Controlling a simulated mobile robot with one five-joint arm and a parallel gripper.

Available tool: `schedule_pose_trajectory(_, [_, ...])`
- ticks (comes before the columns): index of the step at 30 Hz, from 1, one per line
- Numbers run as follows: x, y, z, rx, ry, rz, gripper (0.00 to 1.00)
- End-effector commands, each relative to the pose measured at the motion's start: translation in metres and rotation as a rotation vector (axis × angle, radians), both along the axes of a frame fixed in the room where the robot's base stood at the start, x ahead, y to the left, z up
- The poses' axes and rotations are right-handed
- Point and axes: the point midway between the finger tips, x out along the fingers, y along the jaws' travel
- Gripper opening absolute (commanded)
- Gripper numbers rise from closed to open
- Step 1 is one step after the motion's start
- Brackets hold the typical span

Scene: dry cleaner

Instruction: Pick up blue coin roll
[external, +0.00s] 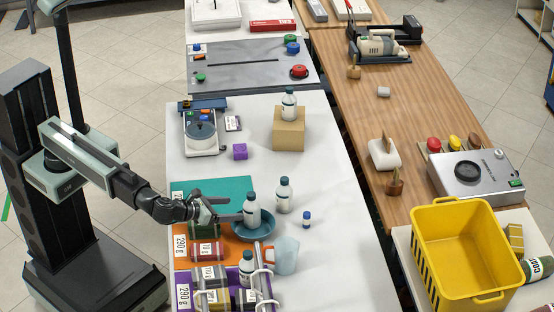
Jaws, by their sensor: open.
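My gripper (230,209) is open, left of that object, over the left side of the table near the bowl. Its fingers point right, towards a white bottle (252,210) at the bowl. I cannot tell whether a finger touches the bottle. No coin roll is clearly seen between the fingers.
The blue bowl (262,233) and another white bottle (284,195) stand between my gripper and the small blue object. Weight-labelled cans (203,250) and a pale blue jug (286,256) crowd the front. The table's right side is clear.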

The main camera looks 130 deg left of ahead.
Motion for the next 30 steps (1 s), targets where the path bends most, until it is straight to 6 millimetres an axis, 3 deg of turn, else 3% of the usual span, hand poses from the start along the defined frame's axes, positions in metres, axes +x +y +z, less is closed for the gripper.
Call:
schedule_pose_trajectory(2, [0.000,0.000,0.000,0.000,0.000,0.000,0.67])
schedule_pose_trajectory(4, [0.000,0.000,0.000,0.000,0.000,0.000,0.49])
schedule_pose_trajectory(14, [0.000,0.000,0.006,0.000,0.000,0.001,0.49])
schedule_pose_trajectory(17, [-0.002,0.002,0.036,-0.003,0.000,0.004,0.49])
schedule_pose_trajectory(22, [-0.022,0.003,0.105,-0.110,-0.023,0.049,0.49])
schedule_pose_trajectory(26, [-0.050,-0.010,0.130,-0.333,-0.113,0.167,0.49])
schedule_pose_trajectory(30, [-0.090,-0.047,0.139,-0.670,-0.284,0.441,0.49])
